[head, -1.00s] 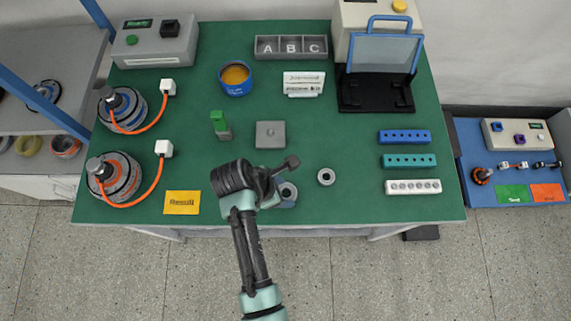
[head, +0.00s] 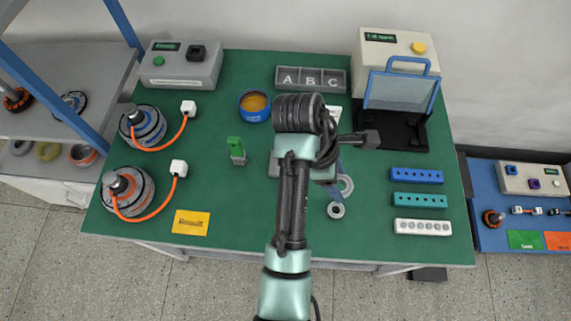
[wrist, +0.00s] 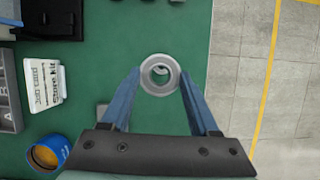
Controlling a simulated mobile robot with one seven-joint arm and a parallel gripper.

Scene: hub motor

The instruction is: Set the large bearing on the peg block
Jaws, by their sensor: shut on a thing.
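The large bearing, a pale grey ring, is pinched between the blue fingertips of my gripper (wrist: 160,78). In the wrist view the bearing (wrist: 159,90) shows its open hole facing the camera. In the head view my gripper (head: 343,178) holds the bearing (head: 347,187) to the right of the forearm, apparently above the mat. The grey peg block (head: 273,166) is mostly hidden behind my arm; only its left part shows. A grey corner, likely the block (wrist: 102,108), shows left of a finger in the wrist view. Its peg cannot be made out.
A smaller grey ring (head: 336,210) lies on the green mat near the held bearing. A green upright part (head: 236,150) stands left of the block, and a blue tin (head: 254,106) behind. Coloured hole strips (head: 418,200) lie right. The front middle is clear.

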